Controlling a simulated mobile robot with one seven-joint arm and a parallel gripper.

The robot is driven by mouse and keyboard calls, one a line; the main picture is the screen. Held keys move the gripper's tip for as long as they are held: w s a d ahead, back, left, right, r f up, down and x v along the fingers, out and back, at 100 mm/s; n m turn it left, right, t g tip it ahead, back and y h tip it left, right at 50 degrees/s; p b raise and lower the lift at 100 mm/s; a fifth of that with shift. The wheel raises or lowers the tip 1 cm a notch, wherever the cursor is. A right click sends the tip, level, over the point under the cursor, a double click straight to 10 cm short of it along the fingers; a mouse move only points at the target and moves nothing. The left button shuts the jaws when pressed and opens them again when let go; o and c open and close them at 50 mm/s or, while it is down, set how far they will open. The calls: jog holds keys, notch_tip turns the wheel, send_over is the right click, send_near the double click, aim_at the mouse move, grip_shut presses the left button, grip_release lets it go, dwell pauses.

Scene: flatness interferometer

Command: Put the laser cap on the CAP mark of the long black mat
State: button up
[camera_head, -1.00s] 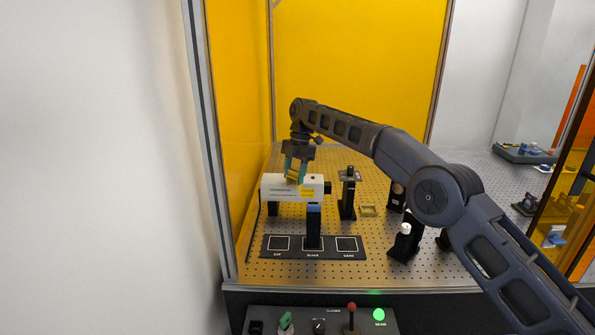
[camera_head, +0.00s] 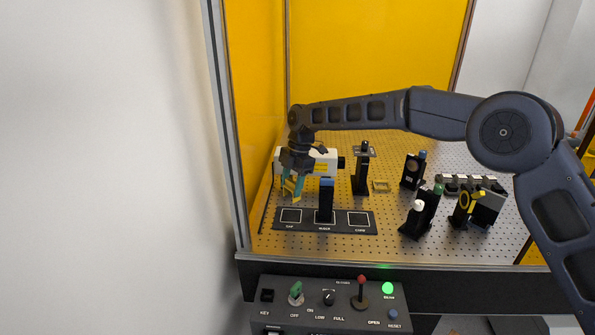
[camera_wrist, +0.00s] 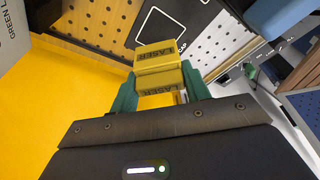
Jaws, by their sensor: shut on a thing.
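The yellow laser cap (camera_wrist: 158,62), marked LASER, is between the green fingers of my gripper (camera_wrist: 158,92) in the wrist view. In the head view my gripper (camera_head: 292,187) is shut on the cap (camera_head: 290,186), pointing down in front of the white laser housing's left end. The long black mat (camera_head: 342,229) lies in front, with outlined squares. Its left square, the CAP mark (camera_head: 291,216), is empty and just in front of and below the cap. A corner of this outline (camera_wrist: 137,37) shows beyond the cap in the wrist view.
A black post with a blue top (camera_head: 326,200) stands on the mat's middle square, close to my gripper's right. The white laser housing (camera_head: 325,161) is behind. Several optic mounts stand further right. A control panel (camera_head: 330,308) is below the front edge.

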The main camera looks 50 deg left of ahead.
jog(key=shift+s+d+f, duration=0.25)
jog(key=shift+s+f, duration=0.05)
jog(key=shift+s, duration=0.15)
jog(key=shift+w+x, duration=0.2)
jog(key=shift+x, duration=0.65)
jog(key=shift+w+x, duration=0.2)
jog(key=shift+x, duration=0.65)
jog(key=shift+w+x, duration=0.2)
jog(key=shift+x, duration=0.6)
jog(key=shift+f, duration=0.5)
jog(key=o, duration=0.9)
jog(key=shift+s+r+v, duration=0.1)
jog(key=shift+s+v, duration=0.15)
jog(key=shift+v, duration=0.85)
jog(key=shift+s+r+v, duration=0.1)
jog(key=shift+s+v, duration=0.2)
jog(key=shift+v, duration=0.8)
jog(key=shift+s+v, duration=0.25)
jog(key=shift+v, duration=0.85)
jog(key=shift+w+r, duration=0.1)
